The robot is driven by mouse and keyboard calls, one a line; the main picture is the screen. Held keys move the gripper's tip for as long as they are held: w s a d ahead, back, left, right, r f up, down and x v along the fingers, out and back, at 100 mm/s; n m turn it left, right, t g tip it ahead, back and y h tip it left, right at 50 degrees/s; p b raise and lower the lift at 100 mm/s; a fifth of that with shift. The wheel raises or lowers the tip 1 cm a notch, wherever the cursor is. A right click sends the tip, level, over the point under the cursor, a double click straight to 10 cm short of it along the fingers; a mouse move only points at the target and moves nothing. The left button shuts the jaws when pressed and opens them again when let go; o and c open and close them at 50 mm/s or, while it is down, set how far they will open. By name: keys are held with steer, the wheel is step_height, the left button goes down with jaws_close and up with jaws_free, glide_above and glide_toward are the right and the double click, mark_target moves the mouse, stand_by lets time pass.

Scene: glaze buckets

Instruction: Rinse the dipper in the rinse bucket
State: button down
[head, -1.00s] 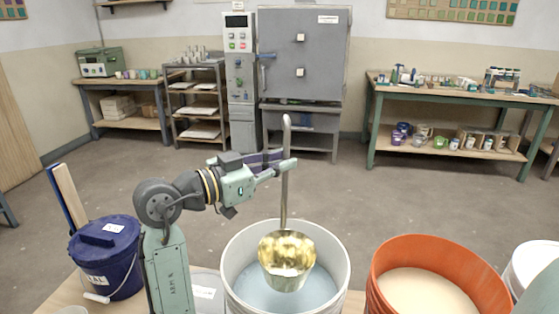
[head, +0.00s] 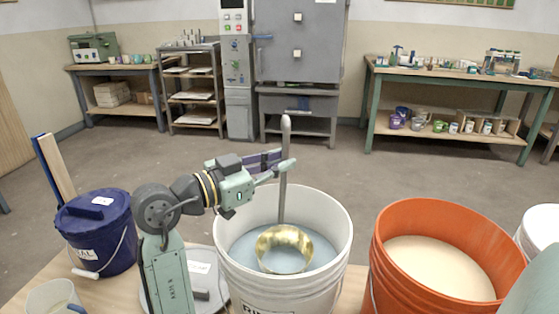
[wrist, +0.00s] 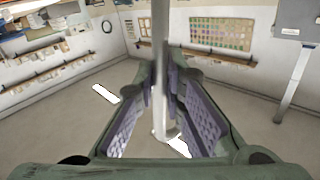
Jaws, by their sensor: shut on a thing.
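The dipper (head: 285,248) has a brassy cup and a long upright grey handle. My gripper (head: 286,165) is shut on the handle near its upper end, and in the wrist view the handle (wrist: 160,45) stands between the padded fingers (wrist: 158,95). The rinse bucket (head: 340,210) is white with printed lettering on its front, partly cut off by the picture's edge. It holds blue-grey water (head: 240,248). The dipper's cup is inside the bucket, with its lower part hidden under the water and its rim showing above.
An orange bucket (head: 382,235) of cream glaze stands to the right, with another white bucket (head: 540,225) beyond it. A lidded blue bucket (head: 100,235) and a small container (head: 52,297) stand left. Shelves and a kiln (head: 300,50) are far behind.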

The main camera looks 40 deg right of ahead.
step_height(320, 180, down, 7)
steer(key=b, duration=0.5)
steer(key=shift+r, duration=0.2)
stand_by(2.9)
